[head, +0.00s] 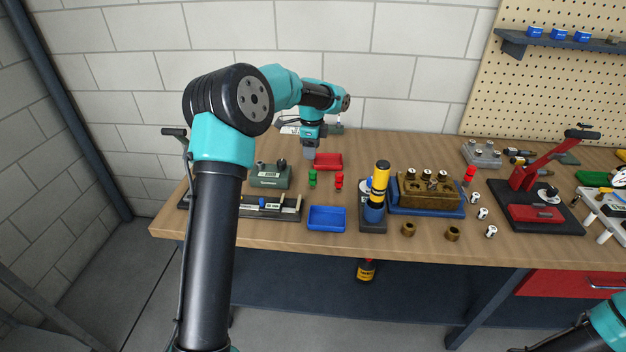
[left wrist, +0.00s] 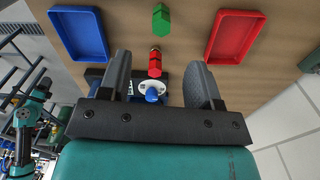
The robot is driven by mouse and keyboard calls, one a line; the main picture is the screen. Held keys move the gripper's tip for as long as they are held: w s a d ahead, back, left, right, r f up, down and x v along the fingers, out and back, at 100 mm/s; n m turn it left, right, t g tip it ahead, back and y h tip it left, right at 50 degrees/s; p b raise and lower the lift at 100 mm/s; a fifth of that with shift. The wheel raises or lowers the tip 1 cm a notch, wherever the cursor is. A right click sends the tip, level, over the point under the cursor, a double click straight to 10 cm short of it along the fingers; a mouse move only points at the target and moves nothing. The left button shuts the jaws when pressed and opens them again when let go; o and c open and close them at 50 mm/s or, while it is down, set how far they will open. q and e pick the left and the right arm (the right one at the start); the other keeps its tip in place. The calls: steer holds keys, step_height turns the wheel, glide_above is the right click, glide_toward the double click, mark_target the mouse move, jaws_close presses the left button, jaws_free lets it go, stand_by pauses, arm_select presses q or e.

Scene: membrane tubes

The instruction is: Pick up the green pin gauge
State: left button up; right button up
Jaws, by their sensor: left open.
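The green pin gauge (head: 312,178) stands upright on the bench, left of a red pin gauge (head: 339,182). My left gripper (head: 309,154) is open and empty, behind the green gauge and close to the red tray. In the left wrist view the open fingers (left wrist: 157,62) show with the green gauge (left wrist: 160,18) beyond their tips. The red gauge (left wrist: 155,65) appears in line between the fingers, with no visible contact. My right arm shows only at the lower right corner, and its gripper is out of the picture.
A red tray (head: 328,161) lies behind the gauges and a blue tray (head: 327,218) in front. A grey-green block (head: 270,177) stands to the left. A yellow and black cylinder (head: 380,180) and a brass block (head: 428,190) stand to the right. Bare wood surrounds the gauges.

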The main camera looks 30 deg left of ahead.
mark_target(313, 172)
arm_select(q)
step_height(313, 172, down, 8)
steer(key=shift+r, duration=0.15)
stand_by(0.3)
steer(key=shift+w+f, duration=0.15)
steer(key=shift+f, duration=2.45)
steer(key=shift+d, duration=0.1)
steer(key=c, duration=0.9)
steer(key=shift+r, duration=0.1)
steer(key=shift+c, duration=0.2)
